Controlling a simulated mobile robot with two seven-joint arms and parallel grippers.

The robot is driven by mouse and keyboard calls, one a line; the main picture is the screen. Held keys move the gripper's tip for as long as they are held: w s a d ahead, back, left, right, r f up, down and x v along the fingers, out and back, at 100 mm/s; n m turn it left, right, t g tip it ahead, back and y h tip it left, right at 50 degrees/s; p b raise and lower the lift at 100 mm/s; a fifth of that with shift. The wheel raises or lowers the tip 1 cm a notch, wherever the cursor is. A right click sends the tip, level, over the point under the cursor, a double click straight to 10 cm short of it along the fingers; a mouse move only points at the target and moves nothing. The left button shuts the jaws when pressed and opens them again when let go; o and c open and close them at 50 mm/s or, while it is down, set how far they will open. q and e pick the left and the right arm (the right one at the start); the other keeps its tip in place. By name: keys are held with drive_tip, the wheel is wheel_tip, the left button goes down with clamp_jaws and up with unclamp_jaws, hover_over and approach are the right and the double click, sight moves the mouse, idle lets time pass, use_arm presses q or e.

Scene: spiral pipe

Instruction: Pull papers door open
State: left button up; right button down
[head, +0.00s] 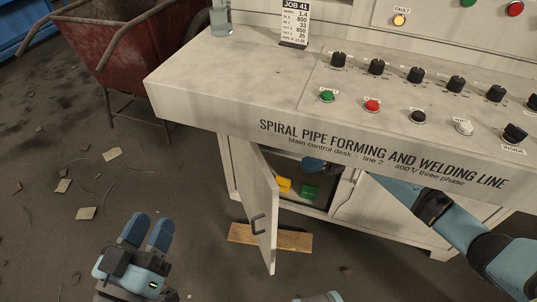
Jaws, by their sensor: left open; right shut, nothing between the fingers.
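The papers door (262,205) is a pale panel under the control desk. My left gripper (147,232) is open and empty, low at the left, well apart from the door.
The desk (215,80) overhangs the cabinet and carries several knobs and buttons. A wooden board (295,241) lies on the floor under the door. A red cart (145,50) stands at the back left. Scraps litter the otherwise open floor at left.

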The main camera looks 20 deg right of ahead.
use_arm(q)
wheel_tip(320, 180, down, 3)
drive_tip(key=shift+w+d+r+g+b, duration=0.1)
drive_tip(key=shift+w+r+g+b, duration=0.1)
drive_tip(key=shift+g+b, duration=0.55)
use_arm(e)
drive_tip(key=s+a, duration=0.1)
drive_tip(key=a, duration=0.9)
drive_tip(key=shift+r, duration=0.15)
use_arm(q)
drive_tip(key=shift+t, duration=0.25)
